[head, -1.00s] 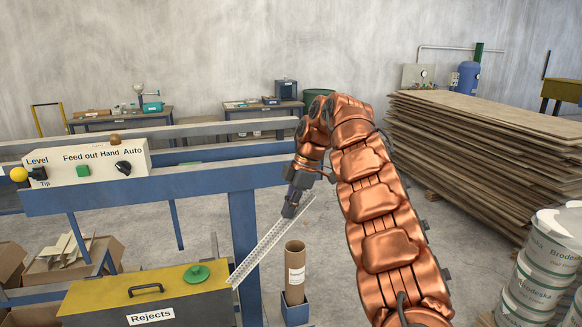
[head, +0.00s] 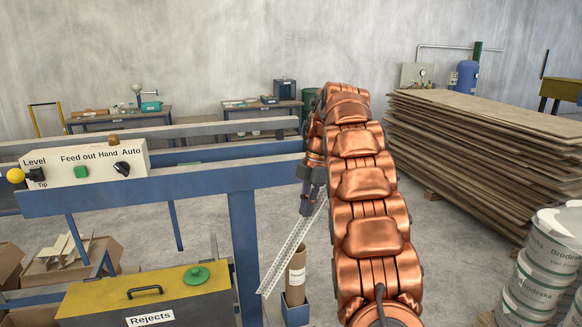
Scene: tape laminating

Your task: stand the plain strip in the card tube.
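A pale strip (head: 285,254) with a fine pattern along it hangs tilted from my gripper (head: 308,207). Its upper end is at the fingers and its lower end slants down to the left. The fingers appear shut on it. The brown card tube (head: 297,277) stands upright in a small blue holder (head: 294,313), with a white label on its side. The strip passes across the tube's upper left in this view. It is outside the tube's mouth, and I cannot tell whether it touches the tube.
A yellow-lidded Rejects box (head: 150,293) stands left of the tube. The blue frame (head: 245,250) with a control panel (head: 85,165) rises behind the box. Stacked boards (head: 480,150) and white buckets (head: 545,262) are at the right. Open floor lies behind the tube.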

